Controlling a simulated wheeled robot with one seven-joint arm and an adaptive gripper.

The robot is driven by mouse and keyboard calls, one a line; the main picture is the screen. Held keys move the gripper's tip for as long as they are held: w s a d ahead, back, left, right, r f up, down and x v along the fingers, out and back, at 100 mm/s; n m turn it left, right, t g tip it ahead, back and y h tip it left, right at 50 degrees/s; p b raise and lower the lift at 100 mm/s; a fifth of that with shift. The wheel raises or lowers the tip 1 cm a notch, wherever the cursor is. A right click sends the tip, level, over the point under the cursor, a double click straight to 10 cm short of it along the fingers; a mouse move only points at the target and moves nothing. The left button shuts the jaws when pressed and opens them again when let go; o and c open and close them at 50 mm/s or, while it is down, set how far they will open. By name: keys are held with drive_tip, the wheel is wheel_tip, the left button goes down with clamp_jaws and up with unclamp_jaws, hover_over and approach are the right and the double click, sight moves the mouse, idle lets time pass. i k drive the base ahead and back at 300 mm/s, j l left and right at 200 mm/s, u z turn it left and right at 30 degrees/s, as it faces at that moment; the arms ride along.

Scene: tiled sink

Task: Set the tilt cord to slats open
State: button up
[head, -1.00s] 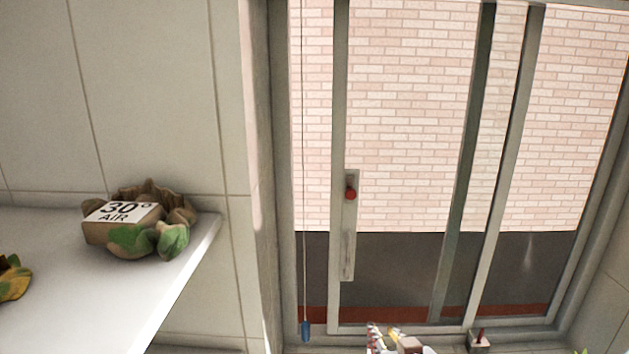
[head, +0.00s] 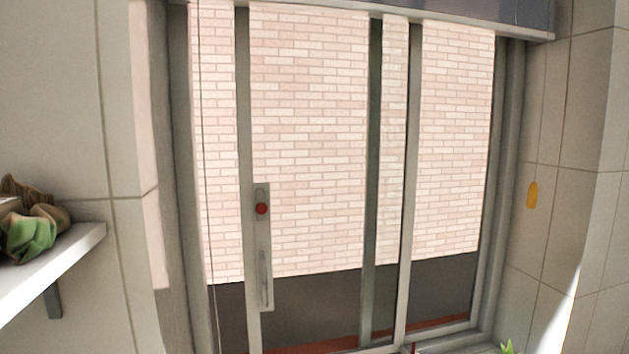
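A thin tilt cord (head: 204,150) hangs down the left side of the window in the head view, in front of the glass beside the left frame. Its lower end is below the picture, so the blue tassel is hidden now. The raised blind (head: 480,10) shows as a dark grey band at the top right, above the window. Its slats are too small to tell apart. My gripper is not in view.
A sliding window (head: 310,150) with a red knob (head: 262,208) fills the middle, with a brick wall outside. A white shelf (head: 60,262) holding a brown and green crumpled object (head: 30,228) juts in at left. A yellow tag (head: 532,194) is on the right wall.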

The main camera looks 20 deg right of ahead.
sight(532, 195)
drive_tip(key=z, duration=1.5)
